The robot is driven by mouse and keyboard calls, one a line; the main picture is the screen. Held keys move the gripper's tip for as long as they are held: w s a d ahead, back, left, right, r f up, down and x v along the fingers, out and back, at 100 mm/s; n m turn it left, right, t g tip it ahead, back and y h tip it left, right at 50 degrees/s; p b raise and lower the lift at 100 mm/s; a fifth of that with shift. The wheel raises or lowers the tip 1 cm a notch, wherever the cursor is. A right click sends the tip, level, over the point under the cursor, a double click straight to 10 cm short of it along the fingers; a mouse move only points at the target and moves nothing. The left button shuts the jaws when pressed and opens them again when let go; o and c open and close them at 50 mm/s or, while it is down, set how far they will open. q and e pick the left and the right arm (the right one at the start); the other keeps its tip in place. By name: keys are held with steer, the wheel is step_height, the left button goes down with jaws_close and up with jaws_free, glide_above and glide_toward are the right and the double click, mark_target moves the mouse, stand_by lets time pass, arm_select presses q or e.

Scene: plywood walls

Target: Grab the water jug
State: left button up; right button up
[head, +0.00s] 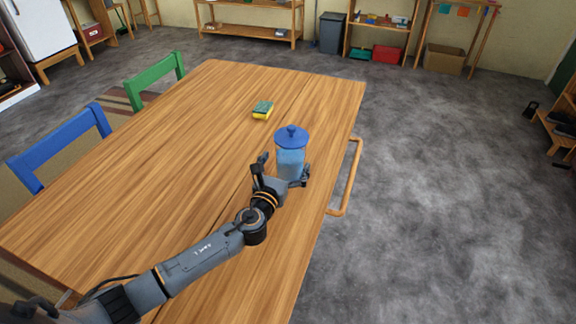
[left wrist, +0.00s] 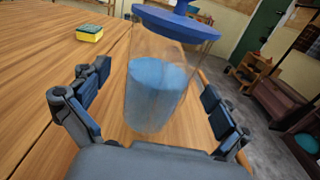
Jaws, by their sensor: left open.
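The water jug (head: 291,162) is a clear container with blue water and a blue lid with a knob. It stands upright on the wooden table (head: 180,140), near the right edge. My left gripper (head: 283,176) is open, its fingers to either side of the jug's lower part. In the left wrist view the jug (left wrist: 157,85) sits between the two spread fingers, with a visible gap on the right and left. The jug's base is partly hidden by the gripper in the head view. My right gripper is not in view.
A yellow and green sponge (head: 263,110) lies on the table behind and left of the jug. Blue (head: 60,145) and green (head: 154,72) chairs stand along the left side. A wooden rail (head: 352,180) sticks out at the table's right side. Open floor lies right.

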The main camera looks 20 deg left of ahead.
arm_select(q)
steer(key=shift+w, duration=0.1)
jaws_close()
stand_by(0.4)
steer(key=shift+r, duration=0.15)
